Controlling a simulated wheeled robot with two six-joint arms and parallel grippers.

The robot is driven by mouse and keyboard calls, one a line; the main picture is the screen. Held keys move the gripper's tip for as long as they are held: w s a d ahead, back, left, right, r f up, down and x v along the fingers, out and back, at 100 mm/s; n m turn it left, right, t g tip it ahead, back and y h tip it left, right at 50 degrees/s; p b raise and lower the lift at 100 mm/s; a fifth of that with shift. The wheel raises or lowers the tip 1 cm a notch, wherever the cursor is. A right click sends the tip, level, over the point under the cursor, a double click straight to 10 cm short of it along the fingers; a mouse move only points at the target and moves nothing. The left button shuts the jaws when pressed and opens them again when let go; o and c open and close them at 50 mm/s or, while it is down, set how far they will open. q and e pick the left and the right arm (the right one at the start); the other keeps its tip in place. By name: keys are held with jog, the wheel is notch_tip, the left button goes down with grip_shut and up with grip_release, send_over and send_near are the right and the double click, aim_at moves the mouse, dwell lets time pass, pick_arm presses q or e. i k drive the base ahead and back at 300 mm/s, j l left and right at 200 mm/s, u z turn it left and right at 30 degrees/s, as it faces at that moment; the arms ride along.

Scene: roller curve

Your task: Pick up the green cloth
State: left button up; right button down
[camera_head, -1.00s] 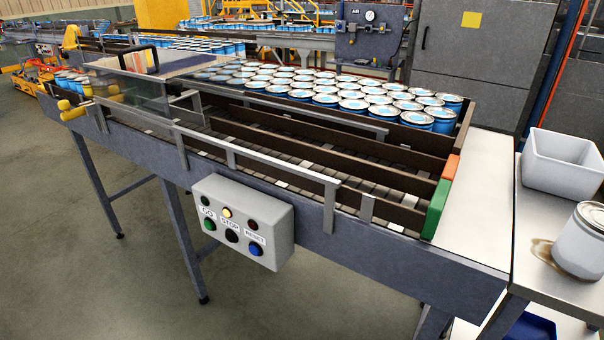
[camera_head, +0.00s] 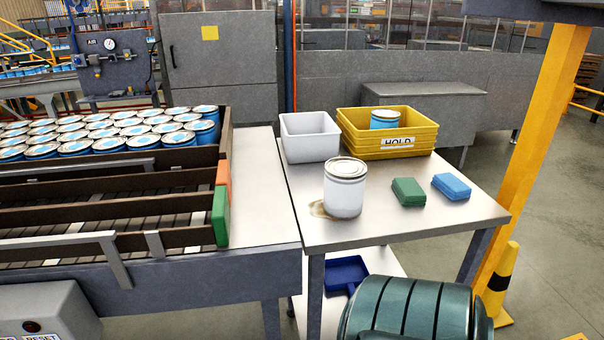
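The green cloth (camera_head: 408,191) looks like a small folded block. It lies flat on the steel side table (camera_head: 400,225), right of a white can (camera_head: 344,190) and left of a similar blue block (camera_head: 452,186), apart from both. Neither of my grippers is in view.
A brown stain (camera_head: 320,209) lies beside the white can. A white bin (camera_head: 310,138) and a yellow HOLD crate (camera_head: 400,146) with a blue can stand behind. A dark green ribbed container (camera_head: 415,310) stands before the table, a yellow post (camera_head: 535,140) at right.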

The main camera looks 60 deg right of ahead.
aim_at(409, 191)
jog(key=z, duration=2.25)
